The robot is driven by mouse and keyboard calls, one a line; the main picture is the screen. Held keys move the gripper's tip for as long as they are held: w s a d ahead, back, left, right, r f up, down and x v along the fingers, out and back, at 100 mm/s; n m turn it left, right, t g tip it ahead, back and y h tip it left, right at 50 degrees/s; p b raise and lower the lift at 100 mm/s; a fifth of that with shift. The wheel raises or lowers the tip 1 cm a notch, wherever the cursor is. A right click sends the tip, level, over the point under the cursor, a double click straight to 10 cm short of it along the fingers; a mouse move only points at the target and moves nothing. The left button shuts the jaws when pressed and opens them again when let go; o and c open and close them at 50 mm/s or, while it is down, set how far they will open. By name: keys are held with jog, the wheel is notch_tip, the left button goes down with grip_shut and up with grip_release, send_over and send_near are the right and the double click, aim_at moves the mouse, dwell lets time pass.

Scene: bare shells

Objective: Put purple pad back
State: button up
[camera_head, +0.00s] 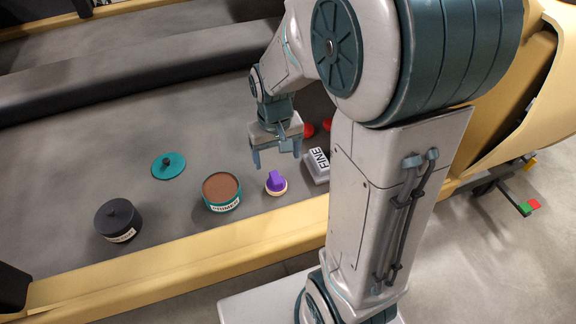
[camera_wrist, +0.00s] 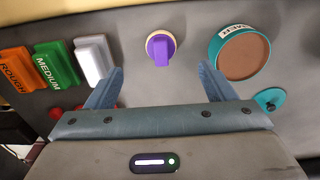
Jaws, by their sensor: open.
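The purple pad (camera_head: 275,181) sits on a small round cream base on the grey surface, between an open teal tin and a grey block. It also shows in the wrist view (camera_wrist: 161,50), upper middle, with its cream base (camera_wrist: 151,43) around it. My gripper (camera_head: 276,160) is open and empty above the surface, pointing down, apart from the pad. In the wrist view the two blue-grey fingers (camera_wrist: 160,78) are spread, and the purple pad lies beyond their tips.
The open teal tin (camera_head: 221,191) holds brown material; its teal lid (camera_head: 168,166) lies behind it. A dark lidded tin (camera_head: 118,220) stands at left. Orange (camera_wrist: 20,70), green (camera_wrist: 57,64) and white (camera_wrist: 94,59) blocks lie in a row. Red objects (camera_head: 308,130) lie near my arm. A yellow edge (camera_head: 180,262) bounds the front.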

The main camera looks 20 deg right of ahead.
jog(key=s+r+t, duration=0.1)
jog(key=s+r, duration=0.5)
jog(key=s, duration=0.5)
jog(key=shift+d+r, duration=0.2)
jog(key=shift+d, duration=0.05)
notch_tip(320, 180, up, 22)
jog(key=t+p, duration=0.1)
jog(key=p, duration=1.8)
jog(key=shift+a+f, duration=0.2)
